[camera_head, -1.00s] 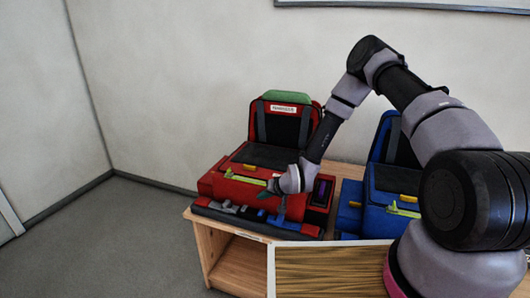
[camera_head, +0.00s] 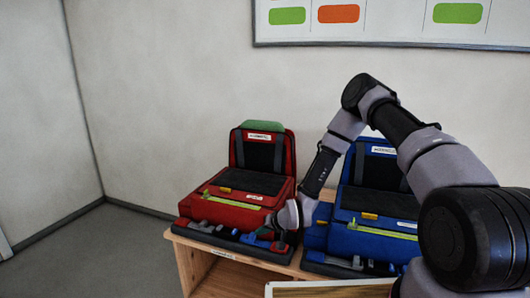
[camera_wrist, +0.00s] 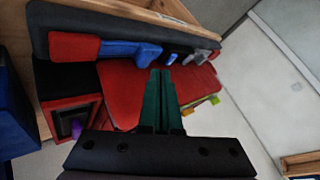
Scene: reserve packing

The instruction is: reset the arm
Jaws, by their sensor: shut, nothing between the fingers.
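My gripper shows in the wrist view as two green fingers (camera_wrist: 160,78) pressed together, with nothing between them. In the head view the end of my arm (camera_head: 288,214) hangs at the right front edge of the red bag (camera_head: 236,212). In the wrist view the fingers reach over the red bag's flat red face (camera_wrist: 128,92) and point toward the strip of tools. Whether the fingers touch anything cannot be told. The fingertips are hard to make out in the head view.
A blue bag (camera_head: 375,237) stands close to the right, partly behind my arm. Both bags sit on a wooden shelf unit (camera_head: 188,266). A tool strip (camera_head: 215,237) lies along the red bag's front. A whiteboard (camera_head: 390,25) hangs behind. The floor at left is clear.

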